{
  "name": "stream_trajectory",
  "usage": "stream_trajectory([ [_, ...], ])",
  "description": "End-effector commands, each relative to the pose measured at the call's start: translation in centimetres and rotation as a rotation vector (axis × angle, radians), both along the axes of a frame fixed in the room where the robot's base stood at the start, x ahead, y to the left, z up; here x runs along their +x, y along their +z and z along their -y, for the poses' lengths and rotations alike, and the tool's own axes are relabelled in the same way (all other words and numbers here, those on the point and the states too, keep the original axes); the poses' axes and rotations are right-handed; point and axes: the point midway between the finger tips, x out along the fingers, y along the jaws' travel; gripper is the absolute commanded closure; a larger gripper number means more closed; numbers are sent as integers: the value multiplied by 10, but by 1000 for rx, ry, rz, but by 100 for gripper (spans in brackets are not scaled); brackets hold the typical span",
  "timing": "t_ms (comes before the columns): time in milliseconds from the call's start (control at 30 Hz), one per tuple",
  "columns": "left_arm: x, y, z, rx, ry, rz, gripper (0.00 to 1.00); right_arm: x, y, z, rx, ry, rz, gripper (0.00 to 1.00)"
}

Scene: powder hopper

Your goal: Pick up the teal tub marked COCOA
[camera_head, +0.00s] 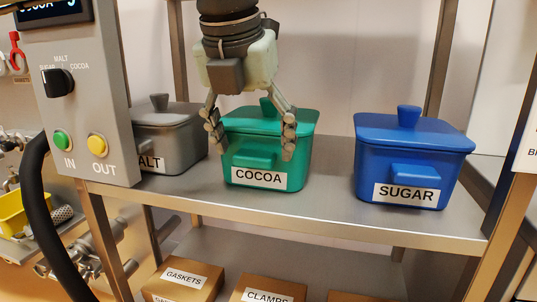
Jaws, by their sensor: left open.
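The teal tub marked COCOA (236,157) stands upright on the metal shelf, in the middle of the head view. It has a teal lid with a knob on top and a handle on its front above the white label. My left gripper (250,150) comes down from above, in front of the tub in the picture. Its two fingers are spread apart, one near the left edge of the tub and one over its right part. They hide part of the lid. I cannot tell whether they touch the tub. My right gripper is not in view.
A grey tub (178,137), label partly hidden, stands to the left behind the control panel (95,110). A blue tub marked SUGAR (372,160) stands to the right, with bare shelf (325,200) between. Cardboard boxes marked GASKETS (205,272) and CLAMPS (246,284) sit below.

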Motion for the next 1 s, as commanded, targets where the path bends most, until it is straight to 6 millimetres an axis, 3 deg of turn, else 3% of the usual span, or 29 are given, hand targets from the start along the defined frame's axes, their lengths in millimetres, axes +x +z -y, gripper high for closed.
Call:
stream_trajectory([
  [133,0,0,0,0,0,0,24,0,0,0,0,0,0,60],
  [733,0,0,0,0,1,-1,99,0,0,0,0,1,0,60],
  [1000,0,1,0,-2,1,1,100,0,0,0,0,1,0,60],
])
